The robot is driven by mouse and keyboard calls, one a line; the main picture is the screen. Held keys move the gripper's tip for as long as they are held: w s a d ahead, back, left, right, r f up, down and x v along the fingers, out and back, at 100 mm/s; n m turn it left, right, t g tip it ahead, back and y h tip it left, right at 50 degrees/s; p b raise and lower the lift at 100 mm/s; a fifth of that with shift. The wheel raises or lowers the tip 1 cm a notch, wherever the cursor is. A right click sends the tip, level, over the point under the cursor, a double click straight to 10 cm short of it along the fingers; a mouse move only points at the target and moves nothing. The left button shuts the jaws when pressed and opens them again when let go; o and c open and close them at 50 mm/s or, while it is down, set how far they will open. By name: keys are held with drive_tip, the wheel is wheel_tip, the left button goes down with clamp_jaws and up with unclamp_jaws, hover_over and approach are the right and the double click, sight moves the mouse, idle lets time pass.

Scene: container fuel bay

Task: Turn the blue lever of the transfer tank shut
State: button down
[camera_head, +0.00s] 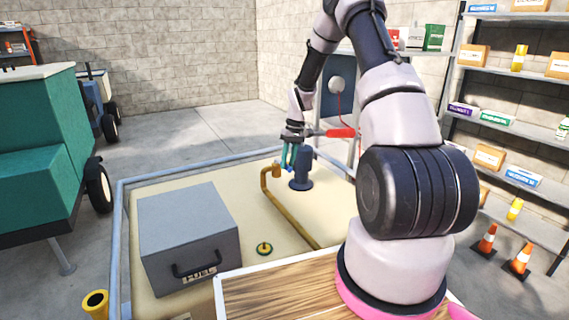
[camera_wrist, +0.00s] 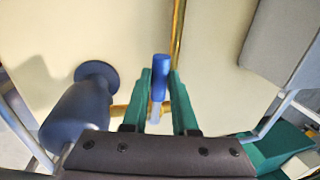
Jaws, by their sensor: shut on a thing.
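The cream top of the transfer tank (camera_head: 215,285) lies below my arm, with a brass pipe (camera_head: 270,205) running over it. My gripper (camera_head: 288,160) is over the tank near the bent end of this pipe. In the wrist view its teal fingers (camera_wrist: 160,80) stand on both sides of the blue lever (camera_wrist: 160,66) and are shut on it. The lever's end sticks out past the fingertips, and its lower part is pale. The brass pipe (camera_wrist: 177,30) runs just behind it. In the head view the fingers hide most of the lever.
A blue pump (camera_head: 301,172) with a red handle (camera_head: 340,132) stands close to my gripper; its body also shows in the wrist view (camera_wrist: 75,115). A grey box (camera_head: 190,228) and a yellow cap (camera_head: 264,248) are on the tank. A metal rail (camera_head: 119,235) surrounds it. Shelves (camera_head: 510,92) stand right.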

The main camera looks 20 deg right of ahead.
drive_tip(key=shift+d, duration=0.25)
idle(0.3)
drive_tip(key=c, duration=0.7)
unclamp_jaws()
drive_tip(key=r, duration=0.3)
drive_tip(key=d+r, duration=0.1)
drive_tip(key=r, duration=0.3)
drive_tip(key=d+r, duration=0.1)
drive_tip(key=r, duration=0.2)
drive_tip(key=shift+w+r, duration=0.25)
drive_tip(key=shift+r, duration=0.05)
